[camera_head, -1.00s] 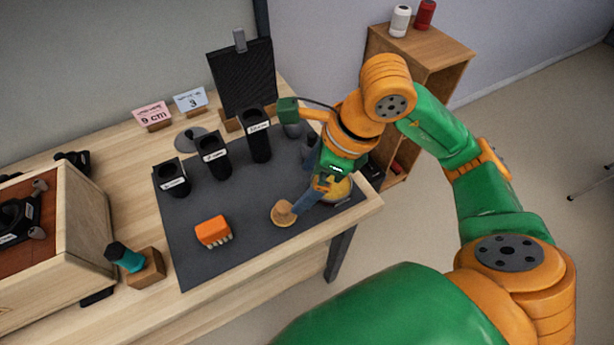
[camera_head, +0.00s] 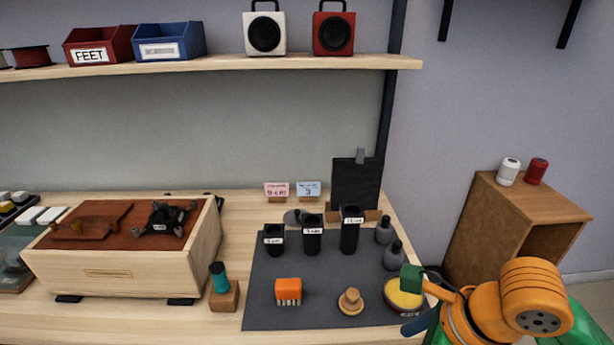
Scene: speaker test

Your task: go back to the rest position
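My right arm (camera_head: 525,310) comes in at the lower right, with its wrist low by the table's front right corner. The blue end of my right gripper (camera_head: 416,326) shows beside the yellow-filled round tin (camera_head: 404,292); most of the gripper is hidden or out of frame, so I cannot tell its opening. A green block on an orange bracket of my arm overlaps the tin in view. A round wooden piece with a knob (camera_head: 351,301) stands on the dark mat (camera_head: 312,319), apart from the gripper. My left gripper is not in view.
On the mat stand an orange brush (camera_head: 288,290), black cups (camera_head: 312,236) and grey bottles (camera_head: 395,256). A wooden case (camera_head: 120,272) stands left, a teal-topped block (camera_head: 224,297) beside it. A shelf (camera_head: 225,66) hangs above; a cabinet (camera_head: 490,225) stands right.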

